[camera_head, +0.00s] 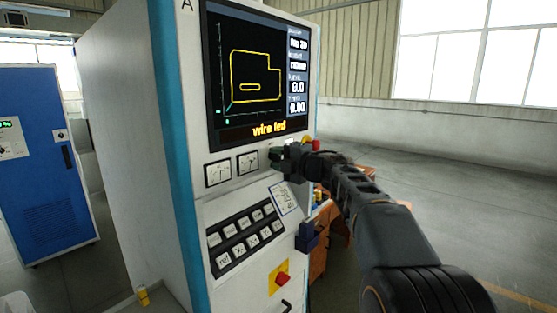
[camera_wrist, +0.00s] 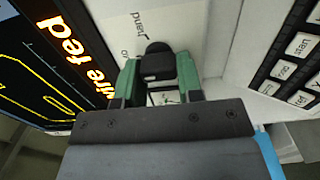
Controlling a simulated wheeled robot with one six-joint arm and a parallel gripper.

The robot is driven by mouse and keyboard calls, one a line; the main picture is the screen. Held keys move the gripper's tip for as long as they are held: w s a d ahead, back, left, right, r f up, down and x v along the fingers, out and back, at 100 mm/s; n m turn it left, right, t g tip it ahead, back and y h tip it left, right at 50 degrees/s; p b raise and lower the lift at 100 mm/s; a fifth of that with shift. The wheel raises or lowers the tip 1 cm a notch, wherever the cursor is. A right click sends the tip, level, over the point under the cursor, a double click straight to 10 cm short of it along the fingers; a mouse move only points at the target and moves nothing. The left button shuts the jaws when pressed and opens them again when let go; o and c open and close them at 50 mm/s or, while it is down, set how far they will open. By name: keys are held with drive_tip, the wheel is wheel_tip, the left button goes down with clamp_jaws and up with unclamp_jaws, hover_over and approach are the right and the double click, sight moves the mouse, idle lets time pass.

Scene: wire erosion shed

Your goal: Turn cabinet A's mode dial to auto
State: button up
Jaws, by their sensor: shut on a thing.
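Cabinet A (camera_head: 172,150) is the white and teal machine cabinet with an "A" at its top. Its screen (camera_head: 255,80) reads "wire fed". My gripper (camera_head: 277,154) is at the panel below the screen's right end. In the wrist view my gripper (camera_wrist: 158,77) has its green fingers on both sides of the black mode dial (camera_wrist: 157,60), shut on it. The word "hand" shows on the panel beside the dial; another label is partly cut off by the fingers. The dial's pointer direction cannot be told. In the head view the gripper hides the dial.
Two gauges (camera_head: 232,168) sit left of the gripper, with a black key pad (camera_head: 243,237) below. A red button (camera_head: 315,145) is close to the gripper. A red switch on a yellow plate (camera_head: 281,279) is lower. A blue cabinet (camera_head: 45,165) stands left. Floor at right is open.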

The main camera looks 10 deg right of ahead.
idle(0.3)
drive_tip(key=o, duration=0.9)
drive_tip(key=shift+o, duration=0.2)
drive_tip(key=shift+s+d, duration=0.1)
drive_tip(key=b+v, duration=0.3)
drive_tip(key=v, duration=1)
drive_tip(key=shift+s, duration=0.25)
drive_tip(key=shift+d, duration=0.15)
